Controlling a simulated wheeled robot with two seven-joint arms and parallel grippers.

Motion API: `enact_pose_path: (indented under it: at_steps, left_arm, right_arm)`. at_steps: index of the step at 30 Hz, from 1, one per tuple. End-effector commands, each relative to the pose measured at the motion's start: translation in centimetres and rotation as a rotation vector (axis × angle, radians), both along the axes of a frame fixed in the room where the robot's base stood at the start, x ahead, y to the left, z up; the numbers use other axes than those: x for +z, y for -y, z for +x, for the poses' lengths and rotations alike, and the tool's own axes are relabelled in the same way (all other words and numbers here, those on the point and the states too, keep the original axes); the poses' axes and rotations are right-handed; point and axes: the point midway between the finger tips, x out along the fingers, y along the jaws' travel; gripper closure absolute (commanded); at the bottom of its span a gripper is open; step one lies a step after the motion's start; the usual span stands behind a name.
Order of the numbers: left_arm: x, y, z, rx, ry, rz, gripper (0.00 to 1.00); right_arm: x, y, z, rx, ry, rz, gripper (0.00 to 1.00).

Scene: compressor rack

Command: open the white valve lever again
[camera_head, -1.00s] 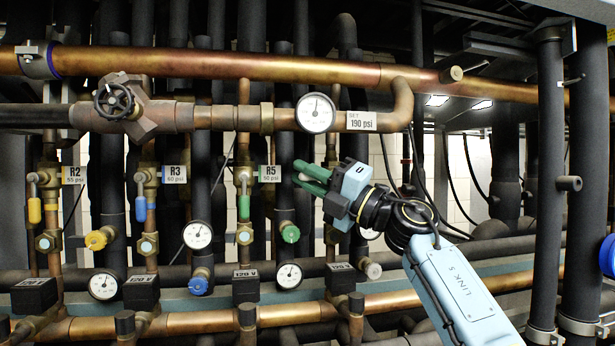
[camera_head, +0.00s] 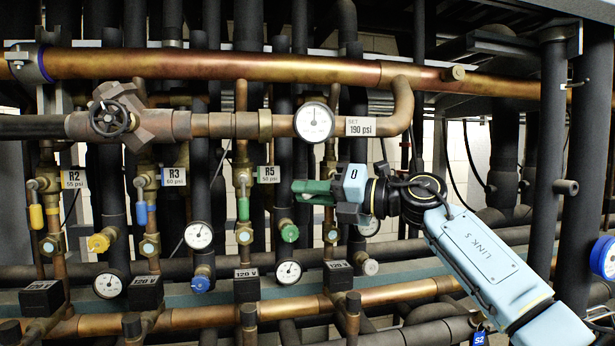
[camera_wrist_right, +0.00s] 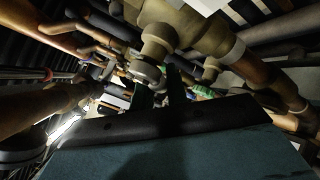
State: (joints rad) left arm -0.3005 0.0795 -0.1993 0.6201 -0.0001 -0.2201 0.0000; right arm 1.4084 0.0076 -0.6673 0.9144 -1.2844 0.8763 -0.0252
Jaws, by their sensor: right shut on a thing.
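My right gripper (camera_head: 307,191) reaches in from the right, its green fingers pointing left in front of the fourth pipe branch, right of the R5 valve. The fingers look closed together around something that I cannot see clearly. The white valve lever is hidden behind the fingers and gripper body, so its angle cannot be told. In the right wrist view the fingers (camera_wrist_right: 161,90) show dark at the middle, close to a round valve fitting (camera_wrist_right: 147,70). My left gripper is not in view.
Yellow (camera_head: 36,217), blue (camera_head: 141,214) and green (camera_head: 243,209) levers hang down on the neighbouring valves. A gauge (camera_head: 314,122) and the 190 psi tag (camera_head: 360,127) sit just above my gripper. A green knob (camera_head: 289,233) is below it. A copper pipe (camera_head: 220,65) crosses above.

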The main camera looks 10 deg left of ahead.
Motion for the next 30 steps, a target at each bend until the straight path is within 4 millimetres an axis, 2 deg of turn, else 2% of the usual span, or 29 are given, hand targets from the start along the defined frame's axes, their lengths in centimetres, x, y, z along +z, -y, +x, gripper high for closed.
enact_pose_path:
  at_steps: [6, 23, 24, 28, 30]
  left_arm:
    - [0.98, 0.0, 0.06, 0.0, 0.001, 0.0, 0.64]
    - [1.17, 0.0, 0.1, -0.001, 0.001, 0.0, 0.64]
    - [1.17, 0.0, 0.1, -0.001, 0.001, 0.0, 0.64]
    - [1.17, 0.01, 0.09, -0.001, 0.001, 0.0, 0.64]
    - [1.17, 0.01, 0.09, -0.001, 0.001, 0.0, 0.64]
  right_arm:
    - [-0.29, 0.31, 0.15, -0.001, 0.036, -0.083, 1.0]
    - [-0.58, 0.36, 0.15, -0.001, 0.05, -0.116, 1.0]
    - [-0.58, 0.36, 0.15, -0.001, 0.05, -0.116, 0.82]
    - [-0.58, 0.35, 0.14, -0.001, 0.049, -0.116, 0.65]
    - [-0.58, 0.34, 0.15, 0.0, 0.049, -0.115, 0.64]
